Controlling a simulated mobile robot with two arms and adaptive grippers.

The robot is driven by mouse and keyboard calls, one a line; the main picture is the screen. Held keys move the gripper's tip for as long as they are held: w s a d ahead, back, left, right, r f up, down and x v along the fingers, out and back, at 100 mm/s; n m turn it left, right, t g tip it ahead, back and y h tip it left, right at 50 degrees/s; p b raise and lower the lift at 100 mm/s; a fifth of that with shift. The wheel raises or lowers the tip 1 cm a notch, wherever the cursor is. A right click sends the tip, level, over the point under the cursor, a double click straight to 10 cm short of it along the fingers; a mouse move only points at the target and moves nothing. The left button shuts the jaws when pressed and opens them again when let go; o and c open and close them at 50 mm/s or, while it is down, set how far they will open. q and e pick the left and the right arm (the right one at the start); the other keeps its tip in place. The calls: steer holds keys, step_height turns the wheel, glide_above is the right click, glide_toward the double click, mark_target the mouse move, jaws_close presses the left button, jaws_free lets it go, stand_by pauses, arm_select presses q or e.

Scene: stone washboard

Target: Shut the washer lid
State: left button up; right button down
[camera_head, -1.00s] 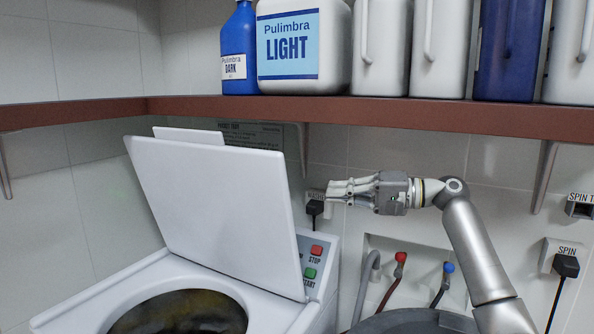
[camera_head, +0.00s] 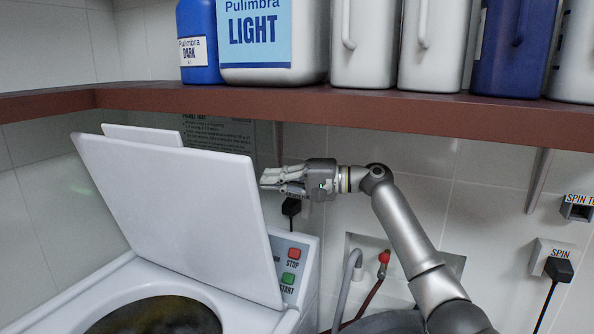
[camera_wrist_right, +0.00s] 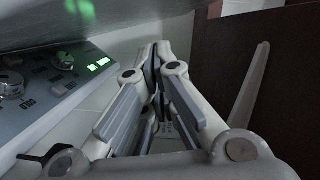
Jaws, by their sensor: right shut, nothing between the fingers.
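The washer lid (camera_head: 184,210) is a white panel standing open, tilted up over the washer (camera_head: 249,322). The round drum opening (camera_head: 155,316) shows below it with dark, yellowish contents. My right gripper (camera_head: 263,183) is shut and empty, pointing left just right of the lid's upper right edge, near the wall. In the right wrist view its fingers (camera_wrist_right: 158,62) are closed together, with a grey surface above them and the control panel (camera_wrist_right: 45,75) at left. Whether it touches the lid I cannot tell. My left gripper is not in view.
A reddish-brown shelf (camera_head: 330,103) with several bottles and jugs runs above the gripper. A shelf bracket (camera_head: 277,140) hangs close behind it. The panel's red stop button (camera_head: 294,254) and a black plug (camera_head: 291,208) are below the gripper. Hoses and a red tap (camera_head: 384,258) are at right.

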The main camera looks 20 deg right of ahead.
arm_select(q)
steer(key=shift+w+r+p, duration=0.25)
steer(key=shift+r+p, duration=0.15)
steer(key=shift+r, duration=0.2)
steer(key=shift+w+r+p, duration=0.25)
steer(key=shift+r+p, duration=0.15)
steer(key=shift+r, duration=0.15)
arm_select(e)
steer(key=s+a, duration=0.1)
steer(key=s+a+f, duration=0.1)
steer(key=a, duration=0.1)
steer(key=shift+s+a, duration=0.15)
steer(key=shift+s, duration=0.05)
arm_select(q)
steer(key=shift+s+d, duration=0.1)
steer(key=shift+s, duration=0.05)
